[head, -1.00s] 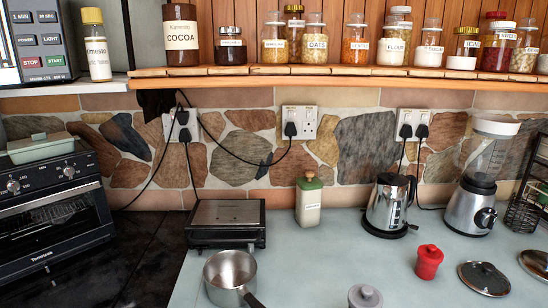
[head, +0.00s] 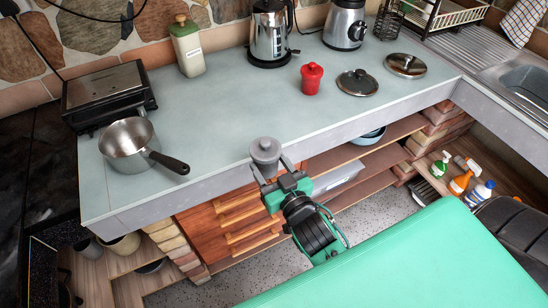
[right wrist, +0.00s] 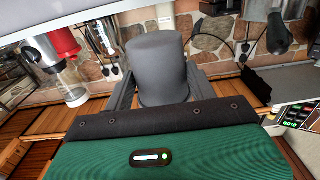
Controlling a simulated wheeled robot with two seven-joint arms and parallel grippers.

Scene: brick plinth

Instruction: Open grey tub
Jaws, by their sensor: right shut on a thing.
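The grey tub (head: 265,152) has a round lid with a small knob on top and shows at the counter's front edge in the head view. My right gripper (head: 270,173) reaches it from the front, with one finger on each side, and is shut on it. In the right wrist view the smooth grey tub (right wrist: 158,68) fills the space between the fingers (right wrist: 158,92). I cannot tell whether the tub's base touches the counter. The lid looks seated on it. My left gripper is not in view.
A kettle (head: 268,35) and blender (head: 345,22) stand at the back. The counter's middle is clear. Shelves and drawers (head: 235,210) lie below.

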